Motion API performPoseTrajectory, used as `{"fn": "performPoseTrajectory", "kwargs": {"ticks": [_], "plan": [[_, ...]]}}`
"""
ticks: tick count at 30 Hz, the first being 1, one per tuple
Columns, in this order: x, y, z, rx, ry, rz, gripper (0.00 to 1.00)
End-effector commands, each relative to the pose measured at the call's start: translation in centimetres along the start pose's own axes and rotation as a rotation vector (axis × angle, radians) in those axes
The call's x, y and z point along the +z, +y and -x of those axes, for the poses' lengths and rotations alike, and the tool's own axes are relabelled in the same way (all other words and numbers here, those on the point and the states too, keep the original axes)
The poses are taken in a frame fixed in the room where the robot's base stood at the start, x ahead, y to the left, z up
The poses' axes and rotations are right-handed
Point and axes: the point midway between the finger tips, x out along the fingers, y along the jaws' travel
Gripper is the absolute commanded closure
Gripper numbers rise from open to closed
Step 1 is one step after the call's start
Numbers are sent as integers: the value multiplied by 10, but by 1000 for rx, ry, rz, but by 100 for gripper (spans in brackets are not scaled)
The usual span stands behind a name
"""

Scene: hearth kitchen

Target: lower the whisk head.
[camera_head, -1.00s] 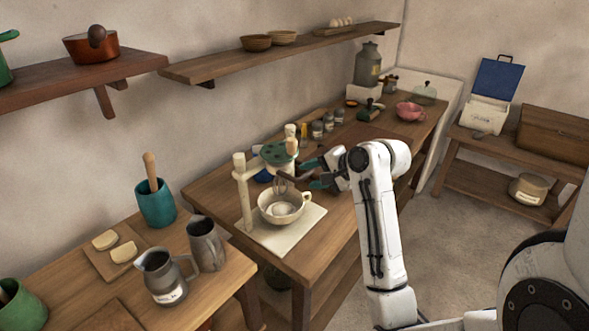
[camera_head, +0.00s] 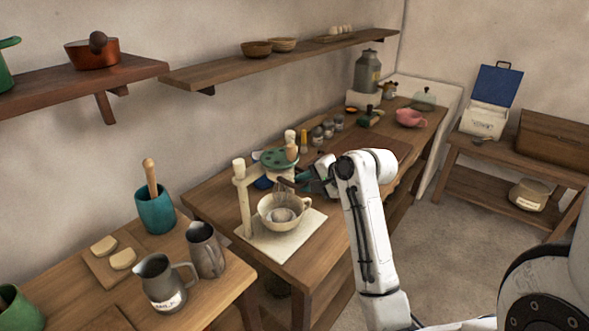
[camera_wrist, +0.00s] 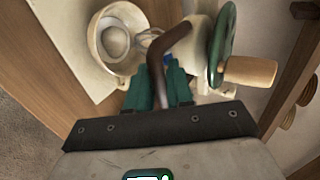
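The whisk stand has a cream post (camera_head: 243,200), a flat base (camera_head: 262,245) and a green wheel (camera_head: 280,158) with a wooden knob (camera_head: 291,151). The wire whisk (camera_head: 282,190) hangs over a cream bowl (camera_head: 297,222) on the base; whether its wires reach inside is unclear. A bent brown lever (camera_wrist: 177,42) comes off the stand and runs between my gripper's teal fingers (camera_wrist: 160,88). The fingers sit close on both sides of it and look shut on it. In the head view my gripper (camera_head: 303,179) is right of the whisk.
Jars (camera_head: 317,136) and a dark board (camera_head: 372,147) lie behind on the same table. Two grey jugs (camera_head: 206,252) and a teal crock (camera_head: 156,210) stand on the near left table. A shelf (camera_head: 290,57) hangs above. Floor to the right is clear.

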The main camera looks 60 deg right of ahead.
Motion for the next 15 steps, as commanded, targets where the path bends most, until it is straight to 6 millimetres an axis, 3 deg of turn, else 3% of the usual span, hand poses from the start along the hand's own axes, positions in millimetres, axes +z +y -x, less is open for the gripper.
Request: {"fn": "performPoseTrajectory", "kwargs": {"ticks": [5,15], "plan": [[0,1,0,2,0,-1,99],[0,8,-5,4,-2,-2,100]]}}
